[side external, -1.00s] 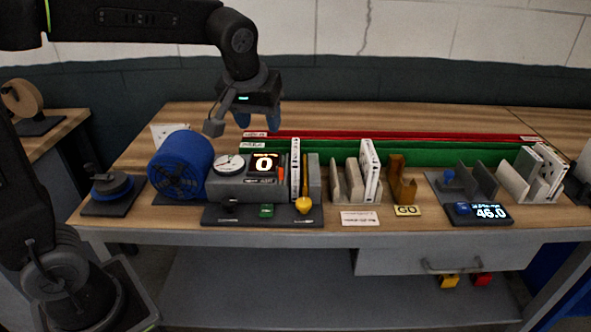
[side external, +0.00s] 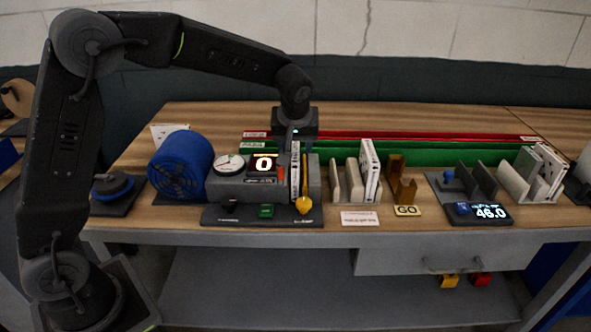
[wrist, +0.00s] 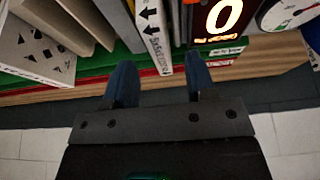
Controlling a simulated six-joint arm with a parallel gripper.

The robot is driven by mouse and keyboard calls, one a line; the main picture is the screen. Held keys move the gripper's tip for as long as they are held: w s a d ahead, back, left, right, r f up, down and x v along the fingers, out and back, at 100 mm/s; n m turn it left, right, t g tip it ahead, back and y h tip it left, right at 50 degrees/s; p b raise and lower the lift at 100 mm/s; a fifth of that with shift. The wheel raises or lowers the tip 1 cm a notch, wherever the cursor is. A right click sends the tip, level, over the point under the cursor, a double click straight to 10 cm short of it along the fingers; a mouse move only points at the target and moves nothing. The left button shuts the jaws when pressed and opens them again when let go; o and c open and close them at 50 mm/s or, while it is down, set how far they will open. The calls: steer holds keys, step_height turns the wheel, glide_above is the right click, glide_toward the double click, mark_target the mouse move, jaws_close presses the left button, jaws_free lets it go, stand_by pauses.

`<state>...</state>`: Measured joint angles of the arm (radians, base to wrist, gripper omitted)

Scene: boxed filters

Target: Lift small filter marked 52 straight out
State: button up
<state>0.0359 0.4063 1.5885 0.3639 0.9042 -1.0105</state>
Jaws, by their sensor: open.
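A thin white filter (side external: 295,172) stands upright in the grey test unit (side external: 233,187), to the right of its lit "0" display. In the wrist view the filter's narrow edge (wrist: 154,32) shows black arrows and small print; I cannot read a 52. My gripper (side external: 294,141) is above and behind this filter, pointing down. In the wrist view my gripper (wrist: 161,80) is open and empty, its blue fingers either side of the filter's line. The filter's end lies at or just short of the fingertips; I see no clear contact.
Other white filters stand in a grey rack (side external: 338,187) and a right-hand rack (side external: 535,187). A blue fan drum (side external: 180,165) is left of the unit. A yellow-knobbed lever (side external: 304,204) stands close right of the filter. Red and green rails (side external: 430,152) run behind.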

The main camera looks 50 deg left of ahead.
mark_target(296, 152)
steer(key=shift+x, duration=2.7)
steer(key=shift+w+f, duration=0.1)
steer(key=shift+f, duration=0.05)
jaws_close()
